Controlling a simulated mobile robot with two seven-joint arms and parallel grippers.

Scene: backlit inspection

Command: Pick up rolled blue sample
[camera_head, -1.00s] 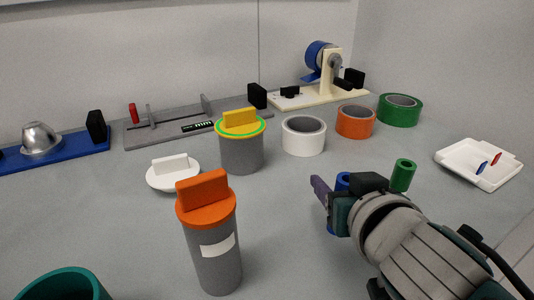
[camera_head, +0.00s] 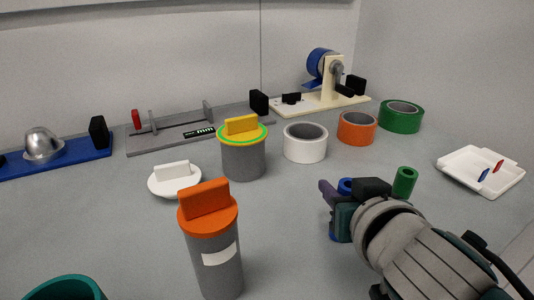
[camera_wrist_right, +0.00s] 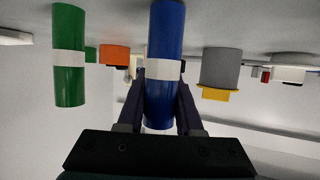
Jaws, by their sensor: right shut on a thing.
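The rolled blue sample (camera_wrist_right: 164,35) is an upright blue tube with a white band, seen inverted in the right wrist view. I cannot see a gap between the tube and the table. My left gripper is not in view.
A green roll (camera_head: 404,182) stands close, right of my gripper. A white tray (camera_head: 451,159) is at right. White (camera_head: 305,151), orange (camera_head: 357,136) and green tape rolls (camera_head: 401,127) stand behind. A yellow-lidded grey canister (camera_head: 243,160) and orange-lidded one (camera_head: 222,280) stand left.

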